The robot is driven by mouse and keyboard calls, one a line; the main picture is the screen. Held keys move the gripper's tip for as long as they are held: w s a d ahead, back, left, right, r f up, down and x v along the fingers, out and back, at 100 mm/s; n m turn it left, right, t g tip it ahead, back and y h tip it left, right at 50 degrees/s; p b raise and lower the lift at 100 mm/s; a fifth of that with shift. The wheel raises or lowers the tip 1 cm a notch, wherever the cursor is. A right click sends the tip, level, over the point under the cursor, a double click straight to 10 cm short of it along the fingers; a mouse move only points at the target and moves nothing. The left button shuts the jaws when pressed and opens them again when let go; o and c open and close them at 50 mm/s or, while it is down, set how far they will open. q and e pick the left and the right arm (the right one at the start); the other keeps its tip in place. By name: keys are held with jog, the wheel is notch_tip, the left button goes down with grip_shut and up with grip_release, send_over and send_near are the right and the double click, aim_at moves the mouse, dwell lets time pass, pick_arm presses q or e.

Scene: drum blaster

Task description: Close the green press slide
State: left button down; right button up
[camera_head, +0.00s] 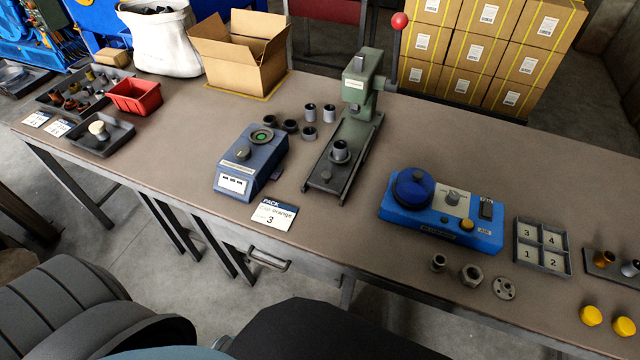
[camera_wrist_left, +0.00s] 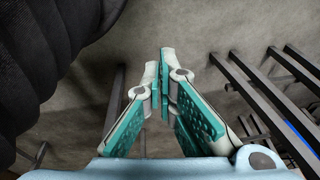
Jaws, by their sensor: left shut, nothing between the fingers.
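The green press (camera_head: 358,85) stands upright on the workbench, a little right of centre in the head view. Its dark slide (camera_head: 326,183) sticks out toward the front of the bench, clear of the press head. A small grey cup (camera_head: 340,152) stands on the slide. The press lever ends in a red ball (camera_head: 399,21) at the upper right. My left gripper (camera_wrist_left: 164,56) is shut and empty in the left wrist view, over the floor and away from the press. My right gripper is in neither view.
A blue-grey device (camera_head: 250,160) stands left of the slide, with a label card (camera_head: 275,214) in front. Several small cups (camera_head: 309,112) stand between device and press. A blue box with a round knob (camera_head: 441,212) is to the right. Bare bench top separates it from the slide.

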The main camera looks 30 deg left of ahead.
pick_arm(q)
jog(key=w+r+m+t, duration=0.15)
jog(key=w+r, duration=0.45)
jog(key=r, duration=0.6)
jog(key=w+r+m+t, duration=0.15)
jog(key=w+r, duration=0.45)
jog(key=r, duration=0.6)
jog(key=m+t, duration=1)
jog(key=m, duration=0.4)
send_near(319, 188)
jog(key=shift+w+a+f, duration=0.1)
jog(key=shift+w+f, duration=0.8)
jog(key=shift+w, duration=0.05)
jog(key=w, duration=0.4)
jog(key=shift+w+a, duration=0.1)
jog(key=shift+w, duration=0.1)
